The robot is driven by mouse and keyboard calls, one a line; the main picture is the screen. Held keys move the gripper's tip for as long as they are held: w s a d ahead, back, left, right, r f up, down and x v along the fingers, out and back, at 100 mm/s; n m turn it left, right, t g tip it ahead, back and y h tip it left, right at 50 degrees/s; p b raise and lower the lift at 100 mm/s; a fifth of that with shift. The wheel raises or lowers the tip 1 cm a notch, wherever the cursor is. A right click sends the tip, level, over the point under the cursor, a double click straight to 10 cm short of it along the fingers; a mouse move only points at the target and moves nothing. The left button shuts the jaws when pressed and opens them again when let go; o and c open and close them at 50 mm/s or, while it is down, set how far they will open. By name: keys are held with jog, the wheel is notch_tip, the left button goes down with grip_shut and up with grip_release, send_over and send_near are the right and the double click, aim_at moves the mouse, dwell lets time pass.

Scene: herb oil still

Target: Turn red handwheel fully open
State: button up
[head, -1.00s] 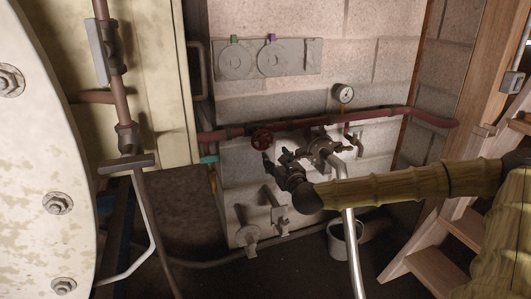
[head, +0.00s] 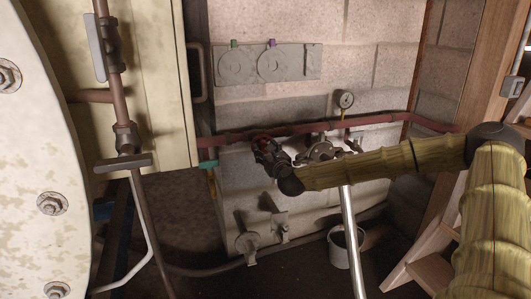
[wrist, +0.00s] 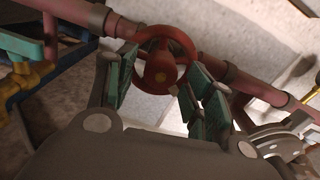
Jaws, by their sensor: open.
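The red handwheel (wrist: 166,60) sits on a dark red pipe and shows between my fingers in the wrist view. In the head view the handwheel (head: 262,138) is partly hidden behind my gripper. My gripper (wrist: 158,85) is open, with one green-padded finger to the left of the wheel and the other to its right. In the head view my gripper (head: 265,150) is right at the wheel. I cannot tell whether the finger pads touch the rim.
The red pipe (head: 385,119) runs along the block wall. A pressure gauge (head: 345,99) and a grey flanged fitting (head: 321,150) are right of the wheel. A teal lever (head: 208,164) is left of it. A bucket (head: 345,247) stands on the floor below.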

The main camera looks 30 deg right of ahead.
jog(key=shift+w, duration=0.2)
jog(key=c, duration=1)
jog(key=shift+n, duration=0.4)
